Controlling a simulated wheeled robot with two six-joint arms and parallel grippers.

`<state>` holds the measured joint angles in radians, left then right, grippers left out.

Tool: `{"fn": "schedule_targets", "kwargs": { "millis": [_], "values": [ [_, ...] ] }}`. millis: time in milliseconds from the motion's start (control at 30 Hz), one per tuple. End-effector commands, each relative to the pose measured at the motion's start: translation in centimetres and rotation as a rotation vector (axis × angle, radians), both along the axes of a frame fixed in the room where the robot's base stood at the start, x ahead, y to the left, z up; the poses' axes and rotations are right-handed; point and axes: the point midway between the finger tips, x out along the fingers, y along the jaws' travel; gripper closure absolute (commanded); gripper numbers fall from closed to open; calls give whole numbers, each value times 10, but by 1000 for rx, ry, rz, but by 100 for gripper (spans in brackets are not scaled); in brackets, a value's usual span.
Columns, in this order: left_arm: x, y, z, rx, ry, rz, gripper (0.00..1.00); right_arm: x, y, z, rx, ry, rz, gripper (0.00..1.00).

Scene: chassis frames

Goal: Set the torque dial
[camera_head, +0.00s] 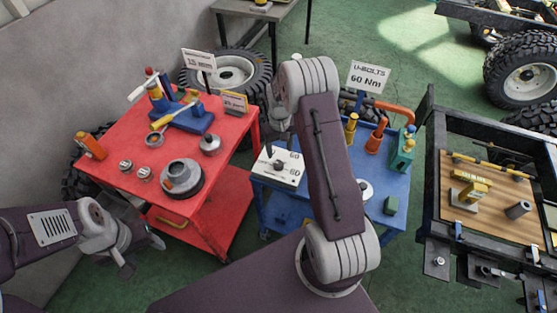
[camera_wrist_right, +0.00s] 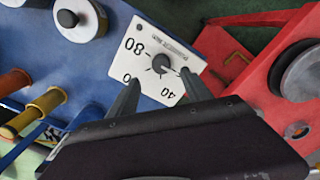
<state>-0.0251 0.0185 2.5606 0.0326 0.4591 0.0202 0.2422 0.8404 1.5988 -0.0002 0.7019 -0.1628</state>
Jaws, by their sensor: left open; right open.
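The torque dial is a white plate (camera_head: 278,167) with a dark round knob, on the near left corner of the blue cart. In the right wrist view the knob (camera_wrist_right: 162,64) sits mid-plate, with 80 and 40 readable and another number partly covered by a finger. I cannot tell exactly where the knob points. My right gripper (camera_wrist_right: 161,90) is open, its fingertips over the plate's lower part, apart from the knob. A sign (camera_head: 368,77) reads "U-BOLTS 60 Nm". My left gripper (camera_head: 138,258) is open and empty, low left near the red cart.
The red cart (camera_head: 125,150) at left holds a blue vise-like fixture (camera_head: 180,115), a grey hub (camera_head: 183,178) and small parts. The blue cart (camera_head: 395,185) carries orange and yellow tools and a green block. A chassis frame (camera_head: 433,215) stands at right.

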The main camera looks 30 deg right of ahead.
Motion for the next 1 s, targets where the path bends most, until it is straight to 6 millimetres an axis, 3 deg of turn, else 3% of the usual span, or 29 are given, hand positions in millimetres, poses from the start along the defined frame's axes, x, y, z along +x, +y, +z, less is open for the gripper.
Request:
{"fn": "schedule_targets", "kwargs": {
  "millis": [333, 500, 700, 733, 933, 1000],
  "values": [
    [0, 0, 13, 0, -1, 0, 45, -1, 1, -67, 1, 4, 0, 42],
    [0, 0, 15, 0, 0, 0, 45, 0, 1, -80, 0, 1, 0, 42],
    [0, 0, 14, 0, -1, 0, 45, 0, 1, -81, 0, 0, 1, 42],
    [0, 0, 14, 0, -1, 0, 45, 0, 1, -81, 0, 0, 1, 45],
    [0, 0, 14, 0, 0, 0, 45, 0, 1, -80, 0, 1, 1, 100],
    [0, 0, 14, 0, 0, 0, 45, 0, 0, -80, 0, 1, 0, 100]
  ]
}}
